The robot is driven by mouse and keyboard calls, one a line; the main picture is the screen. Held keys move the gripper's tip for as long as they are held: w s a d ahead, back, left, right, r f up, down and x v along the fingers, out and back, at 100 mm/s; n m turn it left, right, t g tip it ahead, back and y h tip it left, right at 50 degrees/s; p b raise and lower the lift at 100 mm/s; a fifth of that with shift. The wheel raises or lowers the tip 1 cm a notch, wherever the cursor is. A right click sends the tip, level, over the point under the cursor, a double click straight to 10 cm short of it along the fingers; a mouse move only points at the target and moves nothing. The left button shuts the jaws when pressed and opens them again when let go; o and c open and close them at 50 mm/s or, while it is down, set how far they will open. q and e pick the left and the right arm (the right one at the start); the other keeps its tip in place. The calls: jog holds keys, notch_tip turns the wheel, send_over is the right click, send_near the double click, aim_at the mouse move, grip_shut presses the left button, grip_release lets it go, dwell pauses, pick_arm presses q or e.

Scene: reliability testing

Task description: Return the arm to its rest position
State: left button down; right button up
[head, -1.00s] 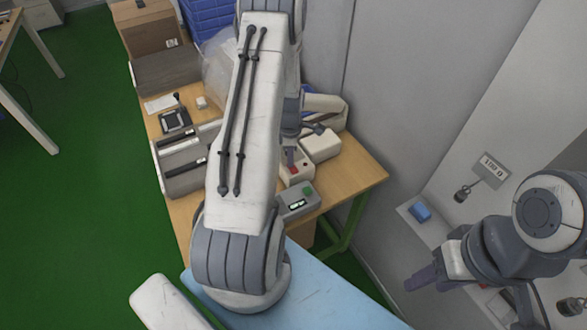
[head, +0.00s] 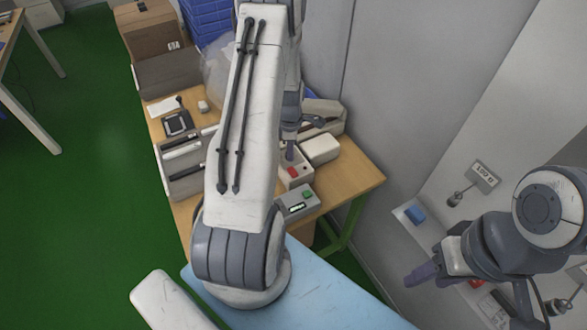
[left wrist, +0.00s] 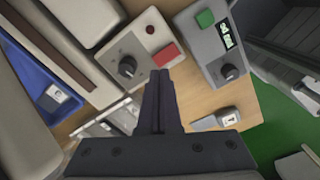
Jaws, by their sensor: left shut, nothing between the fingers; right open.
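My left gripper (head: 289,152) hangs over the wooden table in the head view, with its arm crossing the picture's middle. In the left wrist view its dark fingers (left wrist: 160,78) are shut together with nothing between them. The fingertips appear beside the red button (left wrist: 166,55) of a light control box (left wrist: 128,62) with a black knob. I cannot tell the height of the gap. My right gripper (head: 424,273) is at the lower right of the head view, open and empty, away from the table.
A grey box with a green button and display (head: 299,203) stands nearby on the table (head: 350,178). A white box (head: 320,149), a grey slotted device (head: 182,166) and a cardboard box (head: 148,35) also stand there. A wall (head: 400,90) runs close along the right.

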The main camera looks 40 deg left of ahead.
pick_arm(q)
jog(key=shift+r+p, duration=0.5)
jog(key=shift+r, duration=0.45)
jog(key=shift+f, duration=0.1)
